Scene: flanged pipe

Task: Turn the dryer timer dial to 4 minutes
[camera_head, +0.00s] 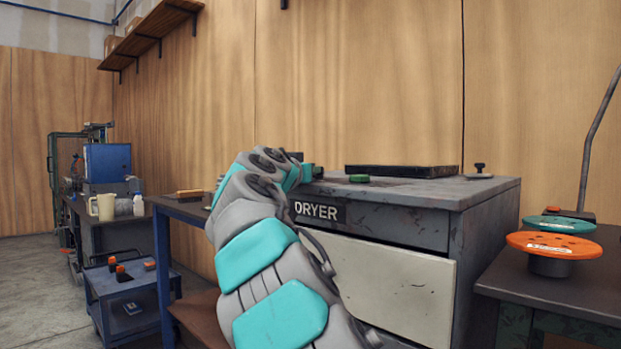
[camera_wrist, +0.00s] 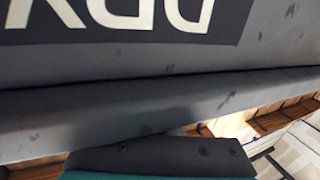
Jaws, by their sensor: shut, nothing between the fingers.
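The dryer (camera_head: 400,200) is a worn grey metal cabinet with a black "DRYER" label (camera_head: 319,211) and a pale front panel (camera_head: 385,285). My gripper (camera_head: 306,172) is at the cabinet's top left edge, above the label, largely hidden by my own wrist and arm. It is shut and empty. In the wrist view the label (camera_wrist: 120,20) shows upside down and close up, with a dark teal-edged part of my gripper at the bottom. I cannot make out a timer dial or its markings in either view; contact with a dial cannot be told.
On the dryer top are a small green knob-like piece (camera_head: 359,179), a flat black tray (camera_head: 402,171) and a small black knob (camera_head: 479,171). An orange disc (camera_head: 553,245) and a green disc (camera_head: 558,224) stand at right. A blue cart (camera_head: 125,296) stands on the left floor.

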